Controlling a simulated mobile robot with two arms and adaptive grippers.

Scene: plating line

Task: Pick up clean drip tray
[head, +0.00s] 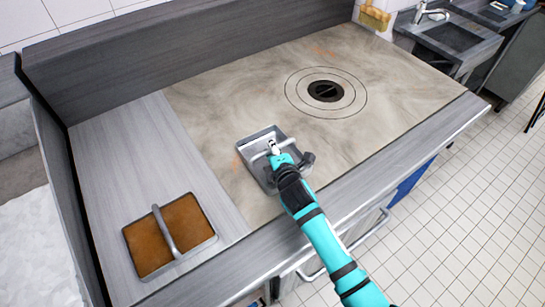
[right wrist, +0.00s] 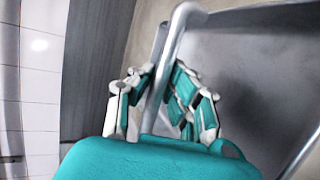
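The clean drip tray (head: 250,173) is a shallow grey metal pan with a bar handle. It is at the left edge of the stained cooking surface, near the counter's front. It also shows in the right wrist view (right wrist: 250,70), with its round handle (right wrist: 180,30) running between my fingers. My right gripper (head: 272,148) is over the tray, and in the right wrist view its fingers (right wrist: 162,88) are closed in on both sides of the handle. The tray looks flat; I cannot tell whether it touches the surface. My left gripper is not in view.
Another tray (head: 212,240), filled with brown matter, lies on the grey counter (head: 125,150) at left. A round drain-like fitting (head: 326,91) is set in the cooking surface (head: 400,80). A sink (head: 452,37) stands at the far right. A raised wall (head: 180,45) backs the counter.

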